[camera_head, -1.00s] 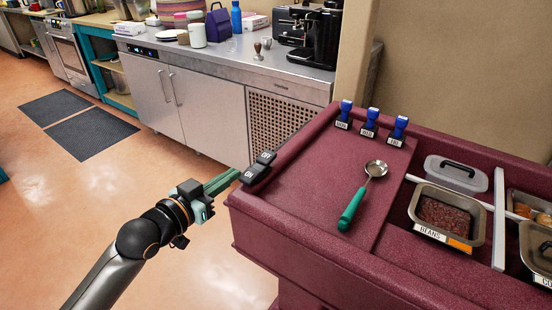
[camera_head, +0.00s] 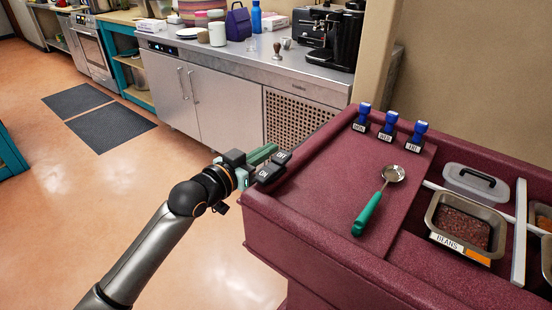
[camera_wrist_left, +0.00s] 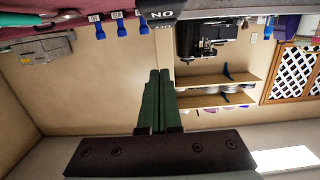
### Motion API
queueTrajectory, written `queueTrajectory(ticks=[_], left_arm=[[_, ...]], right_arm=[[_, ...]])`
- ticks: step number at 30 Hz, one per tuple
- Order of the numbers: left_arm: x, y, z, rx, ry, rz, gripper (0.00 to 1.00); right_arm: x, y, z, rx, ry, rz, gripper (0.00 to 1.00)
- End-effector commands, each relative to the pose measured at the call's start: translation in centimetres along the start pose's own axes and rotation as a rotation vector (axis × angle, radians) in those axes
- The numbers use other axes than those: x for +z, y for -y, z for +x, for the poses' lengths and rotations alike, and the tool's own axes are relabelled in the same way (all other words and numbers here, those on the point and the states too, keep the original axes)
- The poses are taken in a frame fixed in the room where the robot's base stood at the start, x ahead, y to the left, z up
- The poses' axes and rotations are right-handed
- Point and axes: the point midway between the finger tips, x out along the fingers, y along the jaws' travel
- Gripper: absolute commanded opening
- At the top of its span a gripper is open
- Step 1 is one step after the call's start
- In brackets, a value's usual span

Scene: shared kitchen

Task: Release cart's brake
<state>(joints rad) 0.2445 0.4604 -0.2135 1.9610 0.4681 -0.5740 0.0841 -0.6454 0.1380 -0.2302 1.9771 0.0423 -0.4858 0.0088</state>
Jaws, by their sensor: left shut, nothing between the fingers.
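The burgundy cart (camera_head: 330,240) carries a black two-part brake switch on its near left corner. Its far pad (camera_head: 281,158) and near pad (camera_head: 268,173) both bear small white lettering, hard to read in the head view. In the left wrist view a black pad (camera_wrist_left: 190,14) marked ON, upside down, shows at the top, just beyond the fingertips. My left gripper (camera_head: 272,149) has its green fingers pressed together, empty, with tips close beside the far pad. Whether they touch it I cannot tell. The fingers also show in the wrist view (camera_wrist_left: 158,75). My right gripper is out of view.
On the cart are blue-handled stamps (camera_head: 388,126), a green-handled ladle (camera_head: 380,200), a lidded container (camera_head: 475,181) and a beans tray (camera_head: 460,222). A steel counter (camera_head: 240,55) with a coffee machine stands behind. The floor left of the cart is clear.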

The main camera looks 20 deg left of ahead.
Motion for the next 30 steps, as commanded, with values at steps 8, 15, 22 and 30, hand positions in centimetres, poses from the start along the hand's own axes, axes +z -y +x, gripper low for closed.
queueTrajectory(ticks=[8,15,22,30], left_arm=[[2.2,-0.1,3.4,0.001,0.003,-0.001,0.00],[3.9,-0.1,3.8,0.001,0.000,-0.001,0.00],[3.9,-0.1,3.8,0.001,0.000,0.000,0.00],[3.6,0.0,3.9,0.001,0.025,0.000,0.00]], right_arm=[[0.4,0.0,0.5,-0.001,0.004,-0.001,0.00],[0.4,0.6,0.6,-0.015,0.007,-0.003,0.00],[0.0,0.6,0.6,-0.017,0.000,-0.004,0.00],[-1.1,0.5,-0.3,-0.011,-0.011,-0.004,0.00]])
